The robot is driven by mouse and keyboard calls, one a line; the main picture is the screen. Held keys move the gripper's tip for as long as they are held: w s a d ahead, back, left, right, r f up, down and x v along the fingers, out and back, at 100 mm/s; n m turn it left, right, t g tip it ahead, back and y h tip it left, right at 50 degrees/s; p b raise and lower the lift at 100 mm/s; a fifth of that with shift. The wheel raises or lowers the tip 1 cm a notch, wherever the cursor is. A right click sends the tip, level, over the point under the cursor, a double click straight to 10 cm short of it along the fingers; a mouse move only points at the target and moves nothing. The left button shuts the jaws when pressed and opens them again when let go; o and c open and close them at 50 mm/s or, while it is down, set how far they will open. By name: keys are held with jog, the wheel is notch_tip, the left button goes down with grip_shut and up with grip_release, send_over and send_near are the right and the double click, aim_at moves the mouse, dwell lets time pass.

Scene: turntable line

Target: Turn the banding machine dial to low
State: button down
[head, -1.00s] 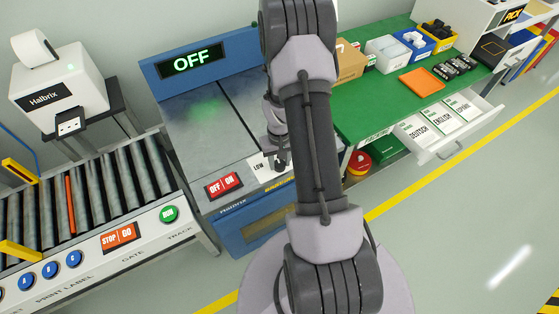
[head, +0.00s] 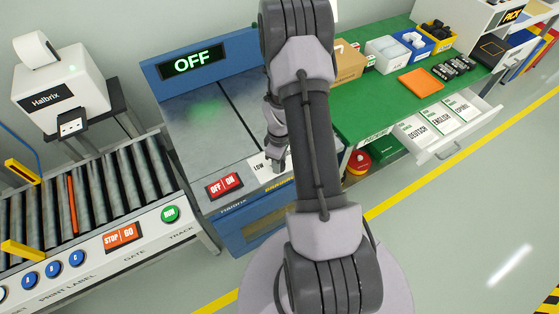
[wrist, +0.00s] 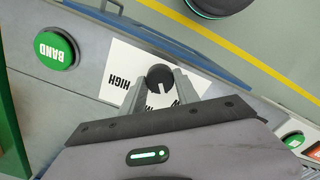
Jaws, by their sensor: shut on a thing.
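The banding machine (head: 240,120) is blue and grey, and its display (head: 188,62) reads OFF. Its dial (wrist: 159,74) is a small black knob on a white label plate (wrist: 122,63) in the wrist view. HIGH is printed left of the dial; other lettering beneath is partly hidden by my fingers, and LOW shows in the head view. My gripper (wrist: 160,80) is shut on the dial, one finger on each side. In the head view my gripper (head: 278,162) is at the plate, and the dial is hidden. I cannot tell the dial's exact setting.
A green BAND button (wrist: 56,49) is beside the plate. A red OFF/ON switch (head: 225,185) lies left of the plate. A roller conveyor (head: 90,195) stands left, and a green table (head: 385,95) with an open drawer (head: 450,125) stands right.

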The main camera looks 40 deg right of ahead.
jog(key=shift+n, duration=0.9)
jog(key=c, duration=0.9)
grip_release()
jog(key=shift+r, duration=0.1)
notch_tip(320, 180, up, 17)
jog(key=p, duration=0.5)
jog(key=shift+r, duration=0.15)
